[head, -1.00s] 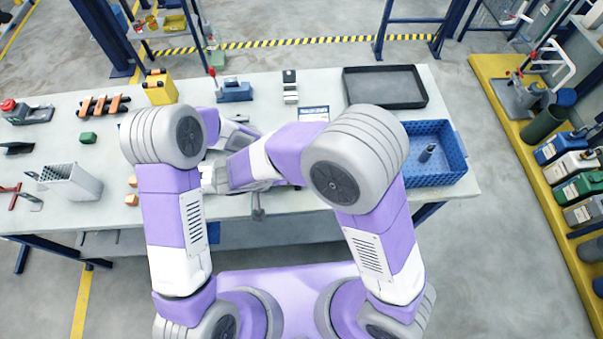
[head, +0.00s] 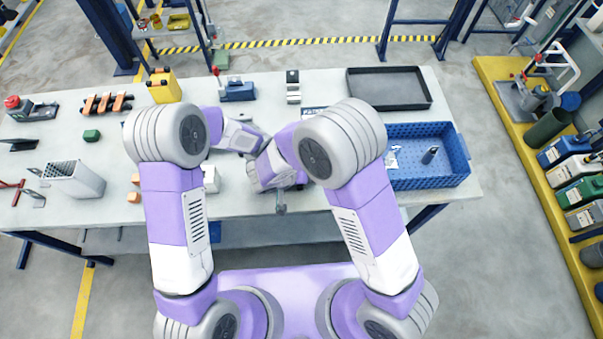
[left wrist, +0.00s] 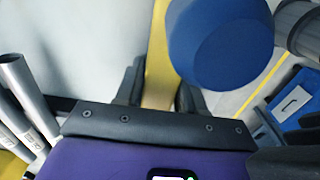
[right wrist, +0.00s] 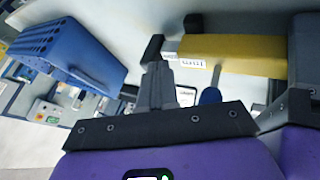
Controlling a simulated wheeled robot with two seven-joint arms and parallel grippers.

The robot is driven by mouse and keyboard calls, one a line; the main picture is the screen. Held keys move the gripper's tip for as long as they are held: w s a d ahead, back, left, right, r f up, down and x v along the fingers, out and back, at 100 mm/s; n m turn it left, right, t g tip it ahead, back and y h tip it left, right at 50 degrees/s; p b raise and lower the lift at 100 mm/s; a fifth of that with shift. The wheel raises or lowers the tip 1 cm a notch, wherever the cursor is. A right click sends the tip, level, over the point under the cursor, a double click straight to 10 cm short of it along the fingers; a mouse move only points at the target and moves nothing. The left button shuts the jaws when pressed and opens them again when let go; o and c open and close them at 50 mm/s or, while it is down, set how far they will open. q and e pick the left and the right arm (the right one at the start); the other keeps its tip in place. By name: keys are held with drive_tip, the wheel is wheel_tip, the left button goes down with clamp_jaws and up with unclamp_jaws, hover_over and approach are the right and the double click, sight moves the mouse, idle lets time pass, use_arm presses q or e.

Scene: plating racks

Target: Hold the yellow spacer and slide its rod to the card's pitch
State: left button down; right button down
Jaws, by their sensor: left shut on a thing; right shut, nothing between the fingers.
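The yellow spacer (left wrist: 157,60) is between my left gripper's (left wrist: 158,92) fingers in the left wrist view, held above the table. A large blue round end (left wrist: 220,40) is beside it, close to the camera. In the right wrist view the spacer (right wrist: 240,55) lies crosswise with a small white label and black end pieces. A blue knob (right wrist: 210,96) on a thin grey rod hangs below it. My right gripper (right wrist: 160,75) is shut and empty near the spacer's left end; contact is unclear. In the head view my arms hide the spacer. The white card (head: 312,113) is partly hidden behind my right arm.
A blue perforated bin (head: 455,150) stands on the right of the table (head: 350,205), a black tray (head: 388,88) behind it. The front right strip is clear.

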drive_tip(key=d, duration=0.5)
drive_tip(key=shift+d, duration=0.1)
idle(0.3)
drive_tip(key=v, duration=1)
drive_tip(key=x, duration=0.3)
drive_tip(key=a+x, duration=0.1)
drive_tip(key=x, duration=0.3)
drive_tip(key=w+x, duration=0.1)
drive_tip(key=x, duration=0.2)
drive_tip(key=shift+w+f, duration=0.1)
drive_tip(key=shift+f, duration=0.45)
